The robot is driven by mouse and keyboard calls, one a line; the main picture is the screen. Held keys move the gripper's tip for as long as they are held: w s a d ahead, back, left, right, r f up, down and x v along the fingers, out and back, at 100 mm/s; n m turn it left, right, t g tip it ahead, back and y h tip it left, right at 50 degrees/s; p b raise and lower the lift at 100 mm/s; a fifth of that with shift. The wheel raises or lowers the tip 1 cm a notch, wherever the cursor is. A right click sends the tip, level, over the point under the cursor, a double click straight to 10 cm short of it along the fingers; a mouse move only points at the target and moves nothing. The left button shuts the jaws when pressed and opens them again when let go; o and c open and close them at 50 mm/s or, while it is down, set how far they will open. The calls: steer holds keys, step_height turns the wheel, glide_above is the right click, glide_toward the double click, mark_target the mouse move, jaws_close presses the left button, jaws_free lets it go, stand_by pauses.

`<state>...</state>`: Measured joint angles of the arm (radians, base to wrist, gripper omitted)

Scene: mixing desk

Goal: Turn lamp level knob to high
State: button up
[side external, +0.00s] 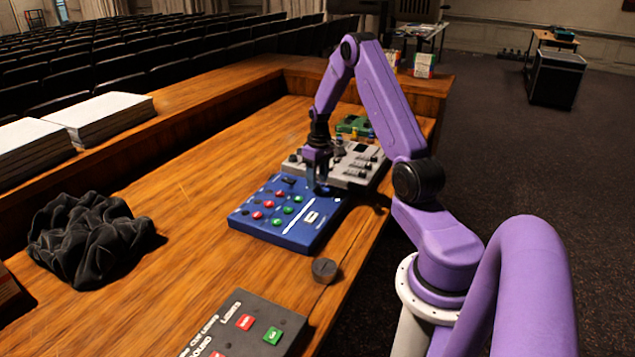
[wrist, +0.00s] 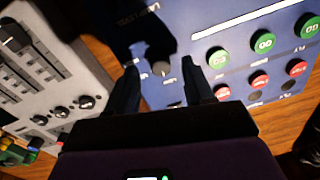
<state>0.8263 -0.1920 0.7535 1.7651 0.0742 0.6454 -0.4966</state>
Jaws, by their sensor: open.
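The blue control box (side external: 256,227) with red and green buttons lies on the wooden desk. Its blue face fills the right of the wrist view (wrist: 192,22). A small grey round knob (wrist: 161,69) shows on that face, partly in dark shadow; printed lettering near it is upside down and too blurred to read surely. My gripper (side external: 318,187) points down over the box's far right corner. In the wrist view its two dark fingers (wrist: 160,82) are open, one to each side of the knob. I cannot tell whether they touch it.
A grey mixer (side external: 352,165) with sliders and knobs stands just behind the box, and a green device (side external: 353,125) beyond it. A loose dark round piece (side external: 324,270), a black button panel (side external: 240,325) and a crumpled black cloth (side external: 85,238) lie nearer.

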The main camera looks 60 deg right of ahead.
steer(key=shift+f, duration=0.95)
jaws_close()
